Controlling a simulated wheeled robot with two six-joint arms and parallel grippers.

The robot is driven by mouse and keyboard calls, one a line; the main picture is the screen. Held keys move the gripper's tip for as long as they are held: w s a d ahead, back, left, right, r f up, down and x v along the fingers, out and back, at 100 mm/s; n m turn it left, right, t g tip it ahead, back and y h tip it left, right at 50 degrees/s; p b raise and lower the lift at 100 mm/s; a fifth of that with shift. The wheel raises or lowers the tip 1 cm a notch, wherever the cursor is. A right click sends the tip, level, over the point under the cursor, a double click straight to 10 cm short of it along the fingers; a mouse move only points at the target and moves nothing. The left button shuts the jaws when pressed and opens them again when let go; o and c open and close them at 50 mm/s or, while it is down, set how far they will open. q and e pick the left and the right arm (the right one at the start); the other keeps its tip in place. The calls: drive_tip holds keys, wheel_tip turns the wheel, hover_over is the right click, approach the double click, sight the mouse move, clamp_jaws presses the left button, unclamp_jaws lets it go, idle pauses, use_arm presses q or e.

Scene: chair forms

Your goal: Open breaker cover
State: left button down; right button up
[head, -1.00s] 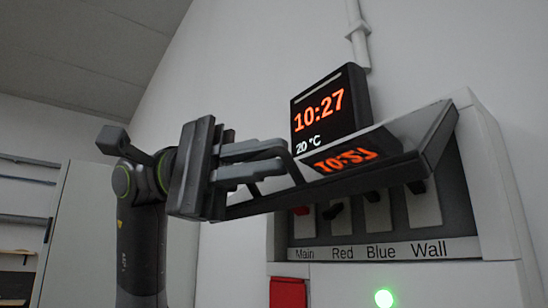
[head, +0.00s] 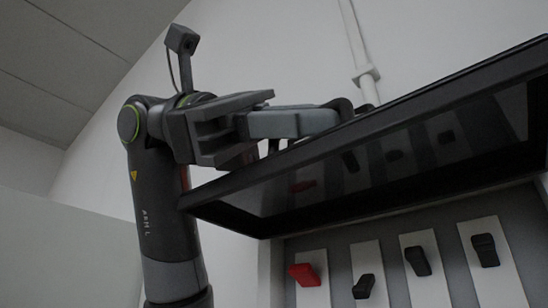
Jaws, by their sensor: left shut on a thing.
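The breaker cover (head: 390,165) is a dark glossy panel with a black frame, swung up and out from the breaker box and tilted. Its underside reflects the switches. My left gripper (head: 335,115) is at the cover's upper left edge, its fingers shut on a dark handle (head: 345,105) there. The handle is mostly hidden by the fingers. Below the cover, a red switch (head: 304,274) and three black switches, the first of them (head: 364,286) beside the red one, show on white plates. My right gripper is not in view.
The grey breaker box (head: 271,270) is on a white wall (head: 290,50). A white pipe (head: 358,50) runs up the wall behind the cover. The space under the raised cover, in front of the switches, is clear.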

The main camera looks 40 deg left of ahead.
use_arm(q)
drive_tip(key=shift+w+r, duration=0.1)
drive_tip(key=shift+r, duration=0.2)
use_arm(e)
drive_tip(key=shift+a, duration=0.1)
use_arm(q)
drive_tip(key=c, duration=1.8)
unclamp_jaws()
drive_tip(key=shift+w, duration=0.1)
drive_tip(key=shift+a, duration=0.1)
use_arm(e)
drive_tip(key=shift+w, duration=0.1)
